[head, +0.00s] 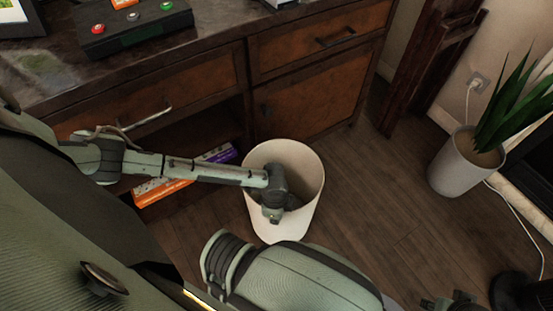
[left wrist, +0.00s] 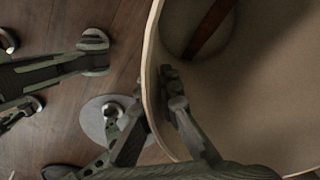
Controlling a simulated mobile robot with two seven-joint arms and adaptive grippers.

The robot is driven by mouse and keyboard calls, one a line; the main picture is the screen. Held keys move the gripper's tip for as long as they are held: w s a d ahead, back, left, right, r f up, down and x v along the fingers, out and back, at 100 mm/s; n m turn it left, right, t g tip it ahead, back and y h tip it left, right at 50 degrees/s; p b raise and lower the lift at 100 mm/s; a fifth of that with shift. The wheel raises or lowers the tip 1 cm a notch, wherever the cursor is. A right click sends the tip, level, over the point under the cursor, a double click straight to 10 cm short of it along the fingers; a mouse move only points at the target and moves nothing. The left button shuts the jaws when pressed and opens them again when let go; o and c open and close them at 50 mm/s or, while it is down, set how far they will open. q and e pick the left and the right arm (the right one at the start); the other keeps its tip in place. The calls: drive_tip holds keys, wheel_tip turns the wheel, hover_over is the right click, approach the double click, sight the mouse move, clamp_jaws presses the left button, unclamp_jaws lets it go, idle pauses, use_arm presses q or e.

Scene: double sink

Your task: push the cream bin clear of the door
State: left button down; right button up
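The cream bin (head: 290,222) stands upright on the wooden floor, close in front of the cabinet. In the head view its far rim lies just below the brown cabinet door (head: 320,92), near the door's lower left part. The door looks closed. My left gripper (head: 272,214) reaches down into the bin's mouth at its near side. In the left wrist view the bin's wall (left wrist: 153,50) runs between the gripper's two fingers (left wrist: 153,92), one inside and one outside, closed on the rim. Only the tips of my right gripper (head: 448,300) show at the bottom edge.
Left of the door is an open compartment with orange and purple boxes (head: 165,187). A potted plant (head: 460,170) stands at right by the wall, with a white cable (head: 522,212) on the floor. Bare floor (head: 370,200) lies right of the bin. A dark wooden stand (head: 420,70) is behind.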

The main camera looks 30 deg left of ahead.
use_arm(q)
drive_tip(key=c, duration=1.6)
unclamp_jaws()
drive_tip(key=shift+c, duration=0.2)
wheel_tip(320, 180, up, 12)
drive_tip(key=shift+s+r, duration=0.1)
drive_tip(key=shift+c, duration=0.2)
